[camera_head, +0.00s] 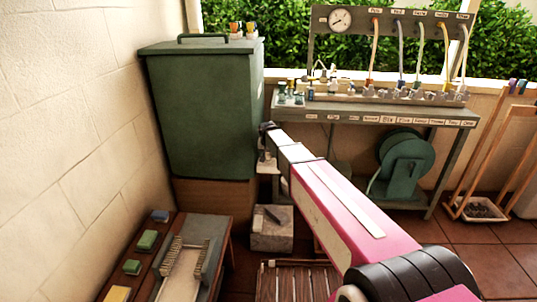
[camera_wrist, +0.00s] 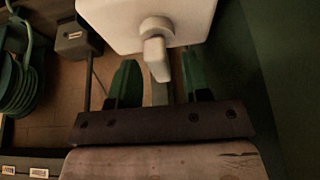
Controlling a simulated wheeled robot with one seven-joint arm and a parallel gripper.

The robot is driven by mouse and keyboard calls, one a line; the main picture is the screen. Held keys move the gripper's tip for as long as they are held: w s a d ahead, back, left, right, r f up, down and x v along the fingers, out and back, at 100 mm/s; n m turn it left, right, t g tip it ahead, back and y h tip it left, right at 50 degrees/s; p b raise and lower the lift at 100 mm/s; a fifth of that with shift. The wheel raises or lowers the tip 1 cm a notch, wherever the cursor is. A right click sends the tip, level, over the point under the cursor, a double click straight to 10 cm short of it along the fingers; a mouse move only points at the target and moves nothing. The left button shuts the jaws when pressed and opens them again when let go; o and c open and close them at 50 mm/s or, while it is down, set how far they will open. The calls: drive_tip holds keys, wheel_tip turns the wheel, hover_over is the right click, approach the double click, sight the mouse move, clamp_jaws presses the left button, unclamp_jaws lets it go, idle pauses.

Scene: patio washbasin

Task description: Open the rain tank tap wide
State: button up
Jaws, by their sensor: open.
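The green rain tank (camera_head: 205,110) stands on a wooden base in the left half of the head view. Its dark green side fills the right of the wrist view (camera_wrist: 285,70). A pale block (camera_wrist: 110,22) with a round hub and a short pale lever (camera_wrist: 157,58), apparently the tap, is at the top of the wrist view. My gripper (camera_wrist: 159,62) is open, with one green finger on each side of the lever. A gap shows on both sides; whether the tips touch anything is unclear. In the head view my gripper (camera_head: 267,131) is by the tank's right edge, its fingers hardly visible.
A bench with labelled hoses (camera_head: 440,117) stands behind, right of the tank. A green hose reel (camera_head: 405,160) is under it. A low table (camera_head: 222,228) with brushes and sponges is at the front left. A concrete block (camera_head: 272,238) and a slatted wooden piece (camera_head: 297,280) lie below my arm.

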clamp_jaws()
drive_tip(key=shift+n, duration=0.3)
drive_tip(key=n+y, duration=0.1)
drive_tip(key=n, duration=0.2)
drive_tip(key=shift+n+y, duration=0.3)
drive_tip(key=n, duration=0.2)
drive_tip(key=n+g+y, duration=0.1)
drive_tip(key=n, duration=0.1)
drive_tip(key=shift+w+d+n+y, duration=0.1)
drive_tip(key=shift+n+y, duration=0.2)
drive_tip(key=n, duration=0.2)
drive_tip(key=n+g+y, duration=0.1)
drive_tip(key=n, duration=0.1)
drive_tip(key=shift+w+g, duration=0.1)
drive_tip(key=shift+g, duration=0.2)
drive_tip(key=shift+n+g+y, duration=0.3)
drive_tip(key=shift+n+g, duration=0.6)
drive_tip(key=shift+n, duration=1.6)
